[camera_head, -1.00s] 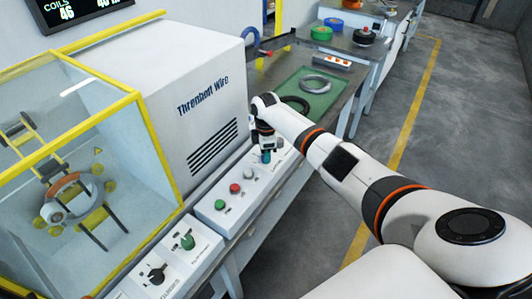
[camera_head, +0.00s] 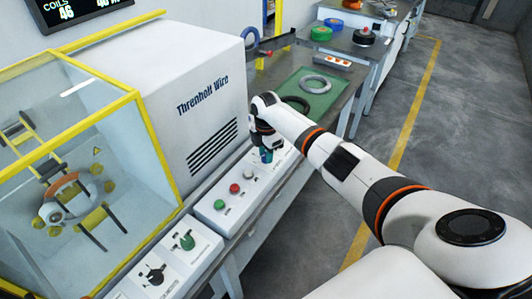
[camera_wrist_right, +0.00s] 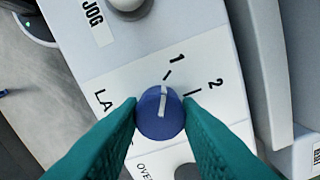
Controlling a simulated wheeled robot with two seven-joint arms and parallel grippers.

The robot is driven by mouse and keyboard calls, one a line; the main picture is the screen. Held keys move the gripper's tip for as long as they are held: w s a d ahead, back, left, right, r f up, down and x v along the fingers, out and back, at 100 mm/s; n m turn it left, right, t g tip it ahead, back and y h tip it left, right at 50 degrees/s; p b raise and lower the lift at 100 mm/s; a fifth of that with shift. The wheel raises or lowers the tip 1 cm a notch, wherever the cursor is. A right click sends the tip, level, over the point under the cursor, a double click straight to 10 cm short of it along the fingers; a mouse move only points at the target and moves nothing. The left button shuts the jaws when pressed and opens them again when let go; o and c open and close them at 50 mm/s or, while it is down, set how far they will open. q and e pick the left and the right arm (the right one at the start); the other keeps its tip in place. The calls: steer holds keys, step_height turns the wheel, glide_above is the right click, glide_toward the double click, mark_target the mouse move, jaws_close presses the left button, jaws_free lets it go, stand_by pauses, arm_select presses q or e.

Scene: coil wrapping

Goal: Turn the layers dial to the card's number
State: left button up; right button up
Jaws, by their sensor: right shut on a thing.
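The layers dial (camera_wrist_right: 152,122) is a round blue knob with a white pointer line, seen in the right wrist view. Its pointer points close to the tick of the printed 1; the printed 2 is further to the right. My right gripper (camera_wrist_right: 161,106) has its teal fingers closed on both sides of the dial. In the head view, my right gripper (camera_head: 266,157) is at the far part of the control strip and mostly hides the dial. I cannot make out a number card. My left gripper is out of view.
The control panel (camera_head: 217,215) carries green and red buttons beside the white wire machine (camera_head: 190,90). A yellow-framed clear guard (camera_head: 140,115) stands at left. A green mat (camera_head: 320,92) with rings lies beyond. A grey knob (camera_wrist_right: 128,5) is near the dial.

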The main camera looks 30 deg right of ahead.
steer(key=shift+w, duration=0.1)
steer(key=o, duration=1)
step_height(320, 180, up, 12)
steer(key=shift+r+b, duration=0.1)
steer(key=shift+b, duration=0.8)
